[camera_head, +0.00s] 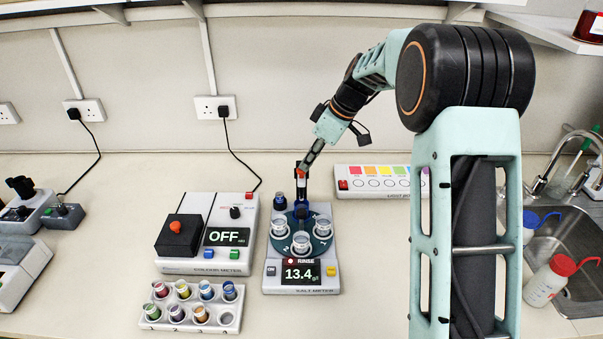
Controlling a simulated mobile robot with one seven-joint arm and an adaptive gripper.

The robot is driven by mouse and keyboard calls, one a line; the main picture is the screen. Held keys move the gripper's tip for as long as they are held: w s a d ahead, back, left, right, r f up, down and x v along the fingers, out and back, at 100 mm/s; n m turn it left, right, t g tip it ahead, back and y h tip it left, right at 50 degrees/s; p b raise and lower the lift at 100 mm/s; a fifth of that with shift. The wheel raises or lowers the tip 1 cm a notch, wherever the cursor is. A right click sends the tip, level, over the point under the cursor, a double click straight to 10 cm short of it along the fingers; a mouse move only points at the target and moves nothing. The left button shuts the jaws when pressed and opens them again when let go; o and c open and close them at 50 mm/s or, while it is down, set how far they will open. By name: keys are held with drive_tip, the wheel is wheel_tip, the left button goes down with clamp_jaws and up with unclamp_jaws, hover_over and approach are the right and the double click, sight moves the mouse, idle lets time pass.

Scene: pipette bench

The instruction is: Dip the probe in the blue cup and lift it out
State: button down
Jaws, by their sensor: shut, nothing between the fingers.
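The salt meter (301,283) stands mid-bench, its screen showing RINSE and 13.4. It carries a round dark teal tray (302,254) with clear cups: a left cup (280,229), a right cup (322,226) and a front cup (301,242). A dark blue upright part (302,208), seemingly the probe or its holder, stands behind the front cup. I cannot tell which cup is the blue one, or whether the probe tip is in a cup. My gripper (302,170) is shut and empty, pointing down at the top of this upright part; contact is unclear.
A colour meter (203,263) reading OFF stands left, with a rack (228,321) of coloured vials in front. A light box (373,193) lies behind right. A sink (560,240) and wash bottle (548,282) are at far right. My arm hides some bench at right.

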sight(307, 176)
drive_tip(key=shift+f, duration=0.1)
wheel_tip(307, 176, down, 5)
drive_tip(key=b, duration=0.4)
drive_tip(key=shift+r, duration=0.2)
drive_tip(key=d, duration=0.1)
drive_tip(key=s+d+r+b, duration=0.1)
drive_tip(key=shift+d, duration=0.4)
drive_tip(key=v, duration=1.2)
drive_tip(key=shift+s, duration=0.1)
